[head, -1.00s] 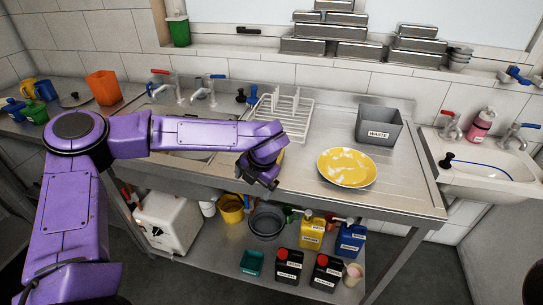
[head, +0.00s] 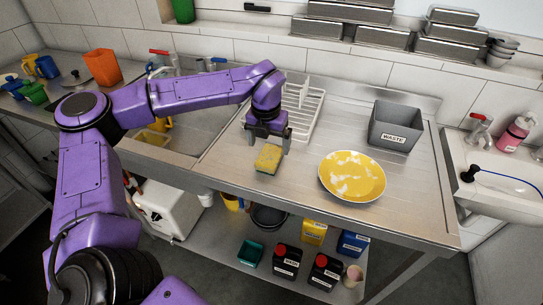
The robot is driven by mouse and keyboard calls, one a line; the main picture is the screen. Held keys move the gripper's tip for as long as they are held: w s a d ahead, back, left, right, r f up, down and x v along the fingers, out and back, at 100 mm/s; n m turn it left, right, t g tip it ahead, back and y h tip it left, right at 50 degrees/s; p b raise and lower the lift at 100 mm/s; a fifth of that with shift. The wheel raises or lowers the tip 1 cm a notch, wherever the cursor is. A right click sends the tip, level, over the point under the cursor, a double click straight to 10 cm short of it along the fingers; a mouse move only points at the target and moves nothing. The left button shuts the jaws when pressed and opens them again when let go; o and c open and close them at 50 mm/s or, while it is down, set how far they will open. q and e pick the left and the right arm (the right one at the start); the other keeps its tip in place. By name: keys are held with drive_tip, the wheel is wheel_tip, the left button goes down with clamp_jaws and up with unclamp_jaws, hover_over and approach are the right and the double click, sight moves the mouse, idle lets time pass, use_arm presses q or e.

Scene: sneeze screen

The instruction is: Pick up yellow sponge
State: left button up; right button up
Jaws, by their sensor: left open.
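The yellow sponge (head: 268,158) lies on the steel drainboard, left of the yellow and white plate (head: 352,176) and in front of the white dish rack. My left gripper (head: 268,146) points down over the sponge's far end, its dark fingers spread to either side. It is open. From this angle I cannot tell whether the fingers touch the sponge. My right gripper is not in view.
The white dish rack (head: 307,120) stands just behind my left gripper. A grey waste bin (head: 394,125) stands at the back right. The sink (head: 186,122) lies to the left under my arm. The drainboard between sponge and plate is clear.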

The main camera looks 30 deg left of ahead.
sight(270, 154)
use_arm(q)
drive_tip(key=f, duration=0.2)
drive_tip(key=f+p, duration=0.1)
drive_tip(key=f, duration=0.1)
drive_tip(key=shift+w+f+p, duration=0.2)
drive_tip(key=shift+f+p, duration=0.1)
drive_tip(key=shift+f, duration=0.5)
drive_tip(key=c, duration=1)
drive_tip(key=shift+c, duration=0.2)
drive_tip(key=shift+w+r, duration=0.15)
drive_tip(key=shift+r, duration=0.4)
drive_tip(key=s+d+r+b, duration=0.3)
drive_tip(key=s+r+b, duration=0.1)
drive_tip(key=s+r, duration=0.8)
drive_tip(key=shift+s, duration=0.95)
